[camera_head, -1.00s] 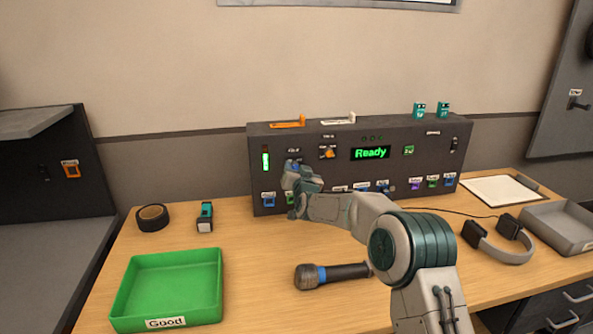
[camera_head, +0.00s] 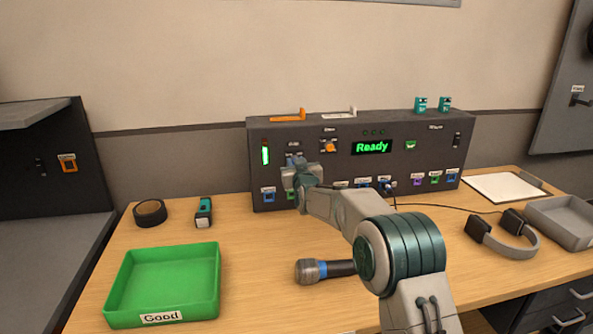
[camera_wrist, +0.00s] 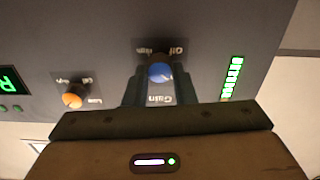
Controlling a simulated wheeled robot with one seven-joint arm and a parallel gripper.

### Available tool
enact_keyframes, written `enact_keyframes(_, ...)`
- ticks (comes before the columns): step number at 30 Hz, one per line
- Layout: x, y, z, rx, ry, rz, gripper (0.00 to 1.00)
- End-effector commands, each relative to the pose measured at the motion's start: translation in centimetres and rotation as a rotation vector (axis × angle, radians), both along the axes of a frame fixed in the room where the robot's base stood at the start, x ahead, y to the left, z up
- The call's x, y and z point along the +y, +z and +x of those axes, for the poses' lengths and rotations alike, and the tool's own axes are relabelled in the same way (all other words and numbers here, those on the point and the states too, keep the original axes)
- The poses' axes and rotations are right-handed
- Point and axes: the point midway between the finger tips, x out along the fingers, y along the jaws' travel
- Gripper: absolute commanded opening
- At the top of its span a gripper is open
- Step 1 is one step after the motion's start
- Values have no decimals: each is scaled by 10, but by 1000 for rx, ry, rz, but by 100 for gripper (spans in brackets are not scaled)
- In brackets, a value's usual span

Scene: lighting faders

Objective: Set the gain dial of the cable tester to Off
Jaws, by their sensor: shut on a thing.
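The cable tester (camera_head: 330,185) is a wide dark box at the back of the bench, with a lit "Ready" display (camera_head: 371,147). In the wrist view, seen upside down, the blue gain dial (camera_wrist: 159,72) sits on its panel, with the "Gain" label beside it and an "Off" mark to one side. My gripper (camera_wrist: 158,82) is shut on the dial, one finger on each side. In the head view my gripper (camera_head: 295,164) is against the tester's left part and mostly covers the dial. Exactly where the dial points is unclear.
An orange dial (camera_wrist: 72,99) sits near the gain dial, and a green level bar (camera_wrist: 232,78) is on its other side. A microphone (camera_head: 325,270), a green "Good" tray (camera_head: 163,283), a tape roll (camera_head: 150,213) and headphones (camera_head: 502,235) lie on the bench.

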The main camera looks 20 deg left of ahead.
Motion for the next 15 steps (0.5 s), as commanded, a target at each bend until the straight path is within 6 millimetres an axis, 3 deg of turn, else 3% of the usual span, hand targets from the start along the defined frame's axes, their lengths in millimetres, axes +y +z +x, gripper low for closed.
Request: enact_keyframes(15, 2, -3, -2, -260, 1, -417, 1)
